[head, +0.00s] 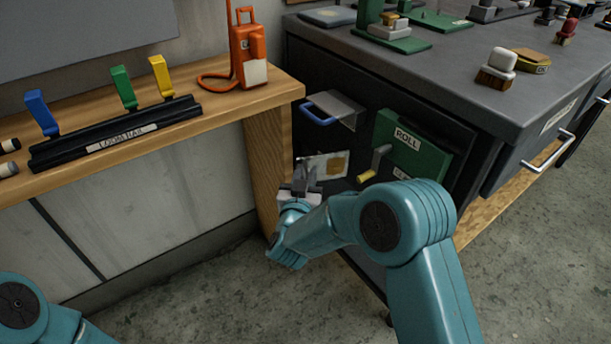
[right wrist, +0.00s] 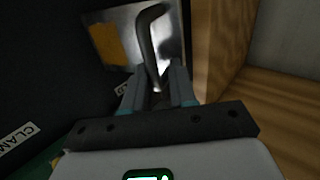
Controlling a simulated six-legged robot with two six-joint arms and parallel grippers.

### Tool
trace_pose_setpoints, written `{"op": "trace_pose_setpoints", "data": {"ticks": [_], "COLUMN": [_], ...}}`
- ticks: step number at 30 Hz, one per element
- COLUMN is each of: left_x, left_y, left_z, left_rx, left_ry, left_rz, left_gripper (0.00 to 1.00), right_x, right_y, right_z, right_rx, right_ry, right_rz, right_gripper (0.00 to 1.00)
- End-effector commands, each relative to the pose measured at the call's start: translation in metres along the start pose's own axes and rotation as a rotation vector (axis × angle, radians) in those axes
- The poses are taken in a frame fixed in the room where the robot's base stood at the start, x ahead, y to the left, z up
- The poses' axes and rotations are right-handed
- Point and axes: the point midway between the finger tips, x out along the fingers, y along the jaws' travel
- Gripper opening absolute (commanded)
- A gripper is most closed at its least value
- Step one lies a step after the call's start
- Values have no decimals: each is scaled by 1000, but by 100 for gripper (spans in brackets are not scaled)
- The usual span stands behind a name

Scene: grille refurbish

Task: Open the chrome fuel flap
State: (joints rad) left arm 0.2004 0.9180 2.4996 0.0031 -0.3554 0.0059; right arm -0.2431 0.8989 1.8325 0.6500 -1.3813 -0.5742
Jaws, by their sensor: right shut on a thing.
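The chrome fuel flap (head: 327,166) is a shiny plate with an orange patch, low on the dark side of the bench. It also shows at the top of the right wrist view (right wrist: 122,20). A curved grey handle (right wrist: 148,42) stands in front of the plate. My right gripper (head: 305,180) is at the left part of the flap. In the right wrist view its fingers (right wrist: 155,90) are shut around the lower end of the handle. Whether the flap stands ajar I cannot tell. My left gripper is out of view.
A green panel marked ROLL (head: 408,142) and a yellow-tipped lever (head: 374,165) are right of the flap. A blue-handled flap (head: 335,108) is above. A wooden shelf (head: 185,128) with a loom bar and an orange canister (head: 248,58) stands left.

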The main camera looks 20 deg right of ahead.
Motion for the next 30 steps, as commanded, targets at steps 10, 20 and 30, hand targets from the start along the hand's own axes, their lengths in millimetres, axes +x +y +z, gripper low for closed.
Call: {"op": "trace_pose_setpoints", "data": {"ticks": [10, 20, 30], "left_x": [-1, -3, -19], "left_y": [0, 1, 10], "left_z": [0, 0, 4], "left_rx": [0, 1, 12], "left_ry": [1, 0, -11], "left_rz": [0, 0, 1], "left_gripper": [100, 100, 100], "right_x": [4, -3, -83], "right_y": [11, 11, 5], "right_z": [-4, -3, -4], "right_rx": [10, 8, -1], "right_ry": [9, 5, 2], "right_rz": [34, 31, 15], "right_gripper": [31, 31, 31]}}
